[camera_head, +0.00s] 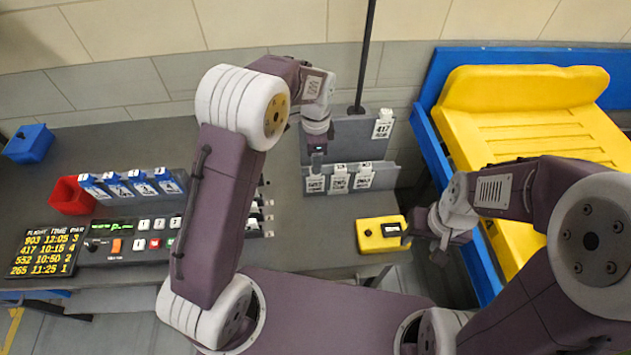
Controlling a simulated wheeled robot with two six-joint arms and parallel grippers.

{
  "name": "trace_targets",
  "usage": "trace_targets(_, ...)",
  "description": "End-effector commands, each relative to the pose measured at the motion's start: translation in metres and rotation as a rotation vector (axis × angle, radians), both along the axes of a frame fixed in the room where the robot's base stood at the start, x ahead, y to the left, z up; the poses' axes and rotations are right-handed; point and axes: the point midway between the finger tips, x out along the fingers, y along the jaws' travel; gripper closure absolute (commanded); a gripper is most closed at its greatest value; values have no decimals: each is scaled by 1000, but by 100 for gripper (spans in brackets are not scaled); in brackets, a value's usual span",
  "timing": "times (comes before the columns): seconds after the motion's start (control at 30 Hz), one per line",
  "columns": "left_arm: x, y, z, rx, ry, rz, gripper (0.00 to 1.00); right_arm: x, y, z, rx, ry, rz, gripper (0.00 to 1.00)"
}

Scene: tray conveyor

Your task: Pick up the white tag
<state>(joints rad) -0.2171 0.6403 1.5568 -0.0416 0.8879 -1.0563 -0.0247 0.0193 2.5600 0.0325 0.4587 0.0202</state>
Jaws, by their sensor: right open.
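Several white tags are in view. Three hang side by side on a grey rack (394,177): a left one (315,184), a middle one (339,182) and a right one (363,179). Another white tag (383,126), marked 417, is on the upright grey panel (350,137) behind them. My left gripper (318,154) points down just above the left end of the rack, in front of the panel; its fingers are too small to judge. My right gripper (437,252) is open and empty, just right of a yellow box.
The yellow box (370,241) with a dark display sits at the desk's front right. Blue-topped tags (114,184), a red bin (71,196), a blue bin (29,144), a button console (104,251) and a flight display (47,251) are left. A yellow tray (525,88) lies on the blue-framed conveyor (437,155).

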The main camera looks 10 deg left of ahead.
Motion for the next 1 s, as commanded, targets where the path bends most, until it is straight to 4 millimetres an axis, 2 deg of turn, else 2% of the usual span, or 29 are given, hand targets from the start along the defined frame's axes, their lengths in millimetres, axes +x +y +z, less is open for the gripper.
trace_targets(0.23,2,1,-31,0,1,3,46,0,0,7,0,0,0,47)
trace_targets(0.47,2,1,-44,0,0,3,46,0,0,11,0,0,0,47)
trace_targets(0.7,4,1,-84,0,-1,3,46,0,0,21,0,0,0,47)
trace_targets(0.97,5,1,-89,0,-3,4,46,0,0,20,0,0,0,47)
trace_targets(1.0,5,1,-89,0,-3,4,57,0,0,20,0,0,0,47)
